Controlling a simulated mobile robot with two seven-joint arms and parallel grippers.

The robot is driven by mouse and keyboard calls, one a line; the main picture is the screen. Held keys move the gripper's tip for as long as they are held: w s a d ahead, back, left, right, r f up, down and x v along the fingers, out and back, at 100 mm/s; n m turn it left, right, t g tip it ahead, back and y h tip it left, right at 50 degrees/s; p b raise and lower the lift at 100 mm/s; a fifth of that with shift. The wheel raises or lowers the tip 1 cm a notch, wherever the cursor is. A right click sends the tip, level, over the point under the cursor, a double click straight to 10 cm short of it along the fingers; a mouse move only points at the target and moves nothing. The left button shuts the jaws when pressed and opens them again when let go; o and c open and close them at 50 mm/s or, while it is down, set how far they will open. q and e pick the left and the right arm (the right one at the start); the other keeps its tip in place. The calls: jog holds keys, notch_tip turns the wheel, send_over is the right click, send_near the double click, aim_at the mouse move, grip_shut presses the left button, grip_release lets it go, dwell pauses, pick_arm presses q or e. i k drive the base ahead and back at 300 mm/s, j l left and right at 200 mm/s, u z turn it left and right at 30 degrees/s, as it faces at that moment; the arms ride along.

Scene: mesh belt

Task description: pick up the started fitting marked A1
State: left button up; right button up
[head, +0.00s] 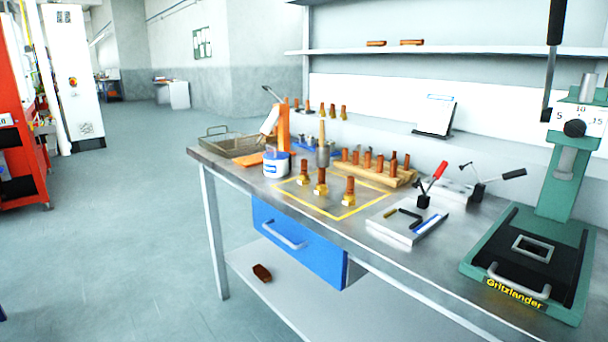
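Three copper-and-brass fittings stand upright on the metal workbench (272,200), inside a yellow outlined square (283,190). One is at the back left (303,166), one in the middle (321,183), and one at the front right (349,191). I cannot read any marking on them, so I cannot tell which is A1. A wooden rack (372,176) behind the square holds several more copper pieces. Neither of my grippers is in view.
A white tub (276,168) and wire basket (232,143) stand left of the square. A plate with toggle clamp (408,225) and a green press (545,230) stand to the right. A blue drawer (295,240) hangs below. The left floor is mostly clear.

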aim_at(303, 180)
jog(key=i+z, duration=0.1)
jog(key=i, duration=0.5)
jog(key=i+j+z, duration=0.15)
jog(key=i, duration=0.45)
